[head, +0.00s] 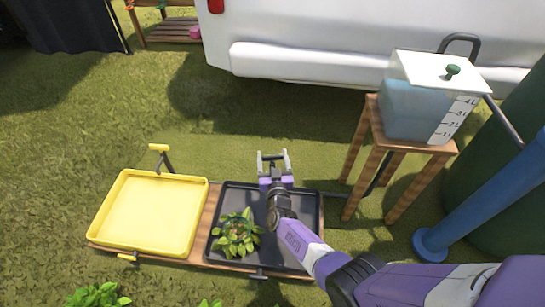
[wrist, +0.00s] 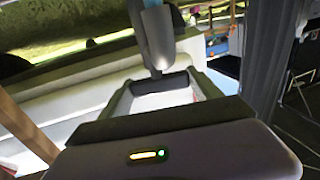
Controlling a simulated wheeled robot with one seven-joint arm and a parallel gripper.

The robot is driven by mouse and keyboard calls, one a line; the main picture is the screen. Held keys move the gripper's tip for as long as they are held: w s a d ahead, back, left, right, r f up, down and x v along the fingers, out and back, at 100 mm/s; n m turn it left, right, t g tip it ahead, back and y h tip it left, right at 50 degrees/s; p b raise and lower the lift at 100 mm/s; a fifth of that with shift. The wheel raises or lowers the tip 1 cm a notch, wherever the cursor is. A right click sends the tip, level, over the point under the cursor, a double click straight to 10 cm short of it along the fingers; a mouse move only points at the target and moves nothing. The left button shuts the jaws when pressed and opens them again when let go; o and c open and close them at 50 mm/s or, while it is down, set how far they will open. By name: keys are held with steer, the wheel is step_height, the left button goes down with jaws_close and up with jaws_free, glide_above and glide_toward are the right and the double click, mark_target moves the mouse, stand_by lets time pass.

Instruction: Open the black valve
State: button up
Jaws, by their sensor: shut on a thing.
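My gripper (head: 272,160) is at the back edge of the black tray (head: 311,225) in the head view, its fingers pointing away from me. The wrist view shows the black valve handle (wrist: 160,84), a dark crossbar on a grey stem, spanning between my two fingers (wrist: 160,92). My gripper is shut on this handle. In the head view the valve is mostly hidden by my gripper. I cannot tell from these frames how far the valve is turned.
A yellow tray (head: 125,240) with a yellow valve (head: 159,148) stands left of the black tray. A leafy plant (head: 236,233) sits in the black tray. A water tank (head: 418,108) stands on a wooden stool (head: 371,135) at right. Grass lies open behind the trays.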

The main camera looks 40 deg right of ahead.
mark_target(275, 158)
steer(key=shift+s+d+f+n+t+y, duration=0.1)
steer(key=shift+n+t+y, duration=0.8)
steer(key=shift+n+y, duration=0.75)
steer(key=shift+d+n+t+y, duration=0.1)
steer(key=shift+n+t+y, duration=0.9)
steer(key=shift+y, duration=1.15)
steer(key=shift+a+n+y, duration=0.15)
steer(key=shift+n+y, duration=1.6)
steer(key=shift+y, duration=0.95)
steer(key=shift+n+y, duration=0.3)
steer(key=shift+y, duration=0.2)
steer(key=o, duration=1.4)
steer(key=s+p, duration=0.1)
steer(key=s, duration=0.1)
steer(key=s+p, duration=0.1)
steer(key=s, duration=0.1)
steer(key=s+d, duration=0.1)
steer(key=s, duration=0.1)
steer(key=shift+r+p, duration=0.2)
steer(key=shift+p, duration=0.2)
steer(key=shift+s+f, duration=0.15)
steer(key=shift+s, duration=0.6)
